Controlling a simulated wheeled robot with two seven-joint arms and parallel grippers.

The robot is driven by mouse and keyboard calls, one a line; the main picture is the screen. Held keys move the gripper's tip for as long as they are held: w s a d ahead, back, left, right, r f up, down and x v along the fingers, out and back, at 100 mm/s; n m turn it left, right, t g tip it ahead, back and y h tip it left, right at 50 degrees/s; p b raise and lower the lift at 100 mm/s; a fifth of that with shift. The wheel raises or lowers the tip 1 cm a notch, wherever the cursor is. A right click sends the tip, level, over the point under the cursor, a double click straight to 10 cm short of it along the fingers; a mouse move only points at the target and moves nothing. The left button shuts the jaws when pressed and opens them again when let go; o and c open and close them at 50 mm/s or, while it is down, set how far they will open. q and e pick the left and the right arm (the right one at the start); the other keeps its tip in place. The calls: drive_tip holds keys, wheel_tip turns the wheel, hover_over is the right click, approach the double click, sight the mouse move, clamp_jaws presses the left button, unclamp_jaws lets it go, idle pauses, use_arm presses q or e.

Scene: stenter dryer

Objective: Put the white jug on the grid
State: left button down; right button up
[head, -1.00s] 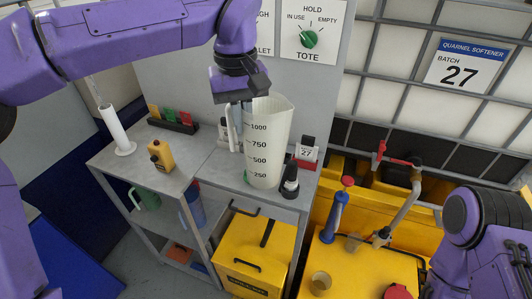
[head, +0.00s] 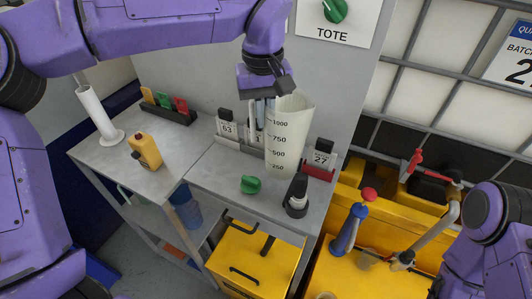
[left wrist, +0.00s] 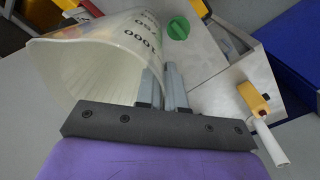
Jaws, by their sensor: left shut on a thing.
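The white jug (head: 286,150) is a tall, tapered measuring jug with black volume marks. It is upright over the back right of the grey bench, near the panel; I cannot tell whether its base touches the bench. My left gripper (head: 260,122) is shut on the jug's handle side, left of its rim. In the left wrist view the jug (left wrist: 95,62) is at the upper left, its open mouth facing the camera, beside the gripper fingers (left wrist: 163,85). I cannot make out a flat grid for the jug. My right arm shows at lower right, its gripper out of frame.
A yellow unit (head: 375,275) with a blue-handled tool (head: 348,230) and pipes stands to the right, before the caged tote (head: 440,75).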

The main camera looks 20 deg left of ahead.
sight(265, 139)
use_arm(q)
wheel_tip(265, 139, down, 7)
drive_tip(key=shift+w+r+p, duration=0.1)
drive_tip(key=shift+p, duration=0.2)
drive_tip(key=c, duration=1.7)
unclamp_jaws()
drive_tip(key=o, duration=0.4)
drive_tip(key=shift+o, duration=0.2)
